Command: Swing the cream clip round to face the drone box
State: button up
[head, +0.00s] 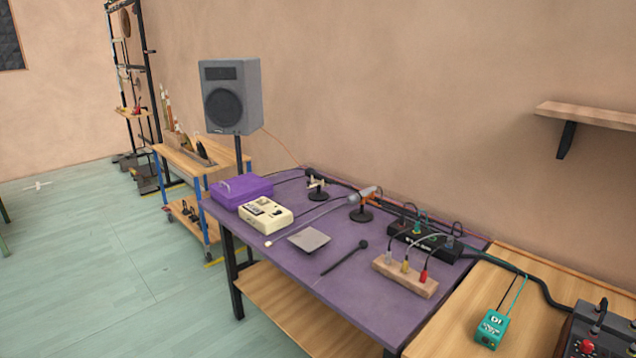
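A small black stand (317,195) stands near the back of the purple tabletop (345,295). A small cream piece on top of it looks like the cream clip (315,179); it is too small to tell which way it faces. No label marks the drone box. A cream box with dark controls on top (265,215) sits in front and to the left of the stand, with a purple box (241,191) behind it to the left. I cannot tell for certain which one is the drone box. My gripper is not in view.
A grey microphone on a black stand (361,212) stands right of the clip. A grey plate (309,239), a black stick (344,257), a wooden jack block (404,276) and a black pedal strip (424,243) share the table. Cables cross its back.

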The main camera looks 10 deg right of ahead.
aim_at(313, 180)
jog(key=u, duration=0.05)
jog(key=k, duration=0.65)
jog(key=u, duration=0.5)
jog(key=i, duration=0.95)
jog(key=u, duration=0.35)
jog(key=i, duration=1.1)
jog(key=z, duration=0.1)
